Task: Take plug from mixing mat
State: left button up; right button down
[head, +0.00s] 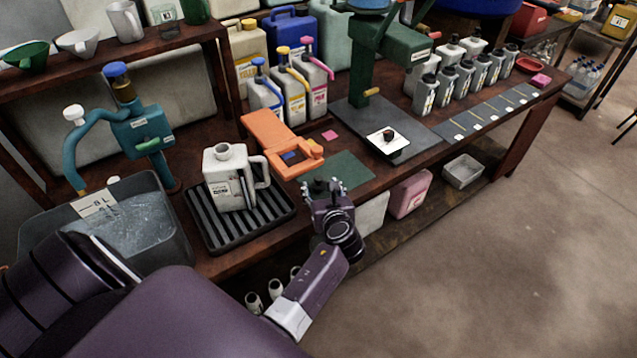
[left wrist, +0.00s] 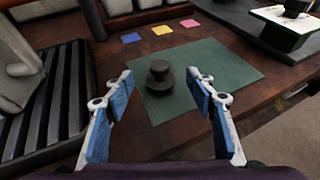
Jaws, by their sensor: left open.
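The plug (left wrist: 160,78) is a small black stepped piece standing upright on the green mixing mat (left wrist: 225,62) in the left wrist view. The mat also shows in the head view (head: 352,170), where my gripper hides the plug. My left gripper (left wrist: 160,112) is open and empty, with its blue-padded fingers on either side of the near part of the mat. The plug stands ahead of the fingers, in line with the gap between them. In the head view, my left gripper (head: 325,186) is over the mat's near edge. My right gripper is not in view.
A white jug (head: 228,178) stands on a black ribbed tray (head: 272,208) left of the mat. An orange device (head: 275,137) lies behind it. A green stand (head: 395,45) with a dark piece on a white card (head: 380,142) is to the right. Jugs line the back.

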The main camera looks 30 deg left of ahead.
aim_at(319, 183)
pick_arm(q)
jog(key=x, duration=0.3)
jog(key=shift+w+a+f, duration=0.2)
jog(key=c, duration=0.9)
